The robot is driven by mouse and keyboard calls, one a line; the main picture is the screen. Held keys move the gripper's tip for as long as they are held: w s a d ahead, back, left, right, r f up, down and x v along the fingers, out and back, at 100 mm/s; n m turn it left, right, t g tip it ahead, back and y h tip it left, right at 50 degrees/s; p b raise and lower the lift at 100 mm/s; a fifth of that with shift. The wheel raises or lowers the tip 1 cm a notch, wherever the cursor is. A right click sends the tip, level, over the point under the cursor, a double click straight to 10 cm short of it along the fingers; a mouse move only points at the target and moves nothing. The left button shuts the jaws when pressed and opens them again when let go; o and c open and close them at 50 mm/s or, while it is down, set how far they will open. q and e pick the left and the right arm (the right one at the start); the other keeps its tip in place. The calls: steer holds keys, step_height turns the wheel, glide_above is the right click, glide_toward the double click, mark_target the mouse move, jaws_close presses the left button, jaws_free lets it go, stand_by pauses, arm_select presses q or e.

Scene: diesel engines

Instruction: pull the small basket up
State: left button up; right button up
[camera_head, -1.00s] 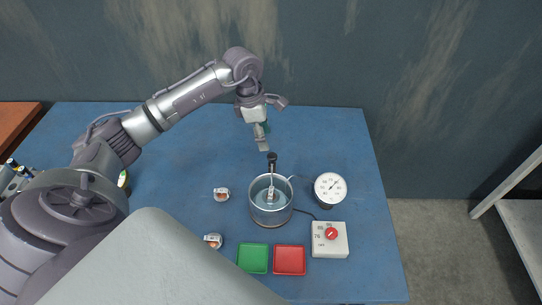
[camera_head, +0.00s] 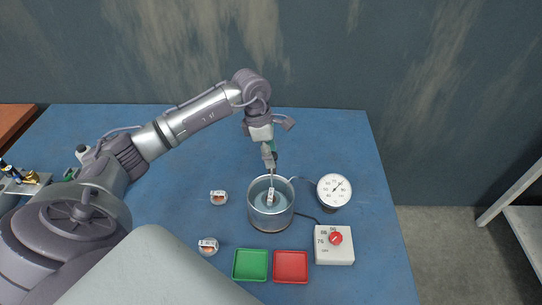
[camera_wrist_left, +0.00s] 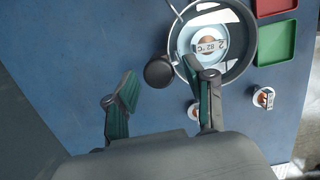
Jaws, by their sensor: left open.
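The metal pot (camera_head: 256,215) of water stands on the blue table. The small basket's thin rod (camera_head: 272,183) rises from the pot, and a labelled thermostat (camera_head: 270,198) sits low in the pot. The rod's black knob (camera_wrist_left: 158,72) shows in the left wrist view, while in the head view my gripper hides it. My left gripper (camera_head: 270,160) points down just above the pot's far side. Its fingers are open in the left wrist view, with the knob in the gap, nearer the right finger. I cannot tell how deep the knob is between them. My right gripper is not in view.
A dial gauge (camera_head: 334,190) and a control box with a red knob (camera_head: 335,245) stand right of the pot. A green tray (camera_head: 250,265) and a red tray (camera_head: 291,267) lie in front. Two thermostats, one upper (camera_head: 219,198) and one lower (camera_head: 208,246), lie to the left.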

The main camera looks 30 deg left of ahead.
arm_select(q)
jaws_close()
steer(key=shift+r, duration=0.35)
steer(key=shift+r+p, duration=1.55)
steer(key=shift+r, duration=1.15)
jaws_free()
steer(key=shift+f, duration=0.2)
steer(key=shift+r, duration=0.15)
